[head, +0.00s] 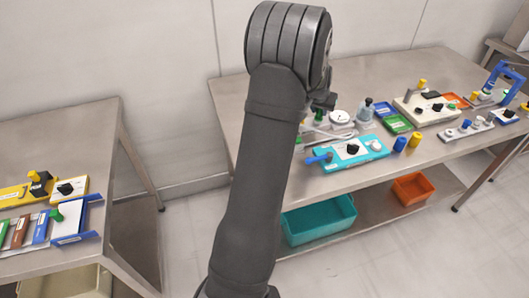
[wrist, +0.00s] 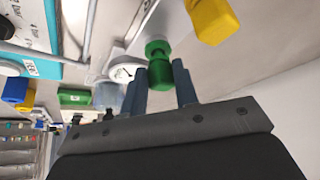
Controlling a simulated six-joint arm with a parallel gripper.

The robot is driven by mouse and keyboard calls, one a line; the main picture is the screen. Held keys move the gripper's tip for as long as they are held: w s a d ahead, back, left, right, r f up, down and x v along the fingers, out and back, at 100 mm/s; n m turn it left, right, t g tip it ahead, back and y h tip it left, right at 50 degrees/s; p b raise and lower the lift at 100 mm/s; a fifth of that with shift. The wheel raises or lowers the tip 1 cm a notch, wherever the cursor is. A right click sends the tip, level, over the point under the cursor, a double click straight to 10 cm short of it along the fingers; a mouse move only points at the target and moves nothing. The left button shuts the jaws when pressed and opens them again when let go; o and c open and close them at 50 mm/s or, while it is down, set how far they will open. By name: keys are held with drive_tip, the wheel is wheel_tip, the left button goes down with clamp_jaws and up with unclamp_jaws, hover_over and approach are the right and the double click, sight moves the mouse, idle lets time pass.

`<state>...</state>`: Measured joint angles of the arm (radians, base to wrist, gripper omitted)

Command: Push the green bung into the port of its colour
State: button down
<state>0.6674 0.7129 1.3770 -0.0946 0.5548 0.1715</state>
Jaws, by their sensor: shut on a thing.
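The green bung (wrist: 159,68) is between the two blue-grey fingers of my gripper (wrist: 161,72) in the wrist view, and the gripper is shut on it. In the head view my gripper (head: 322,102) is mostly hidden behind my own arm, over the left part of the middle bench. A yellow capped piece (wrist: 212,18) is beyond the bung in the wrist view. I cannot make out a green port in either view, and I cannot tell whether the bung touches anything.
A white round gauge (head: 340,117) is close by, with a clear bottle (head: 366,110) to its right. A turquoise panel (head: 343,152) with a black knob lies nearer the front edge. Blue and yellow cylinders (head: 413,140) stand beside it. Another bench (head: 75,130) is at left.

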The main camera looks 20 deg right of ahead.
drive_tip(key=shift+f, duration=0.55)
idle(0.4)
drive_tip(key=c, duration=1)
unclamp_jaws()
drive_tip(key=shift+c, duration=0.2)
drive_tip(key=shift+v, duration=3)
drive_tip(key=shift+x, duration=3)
drive_tip(key=shift+r, duration=0.1)
drive_tip(key=shift+r, duration=0.1)
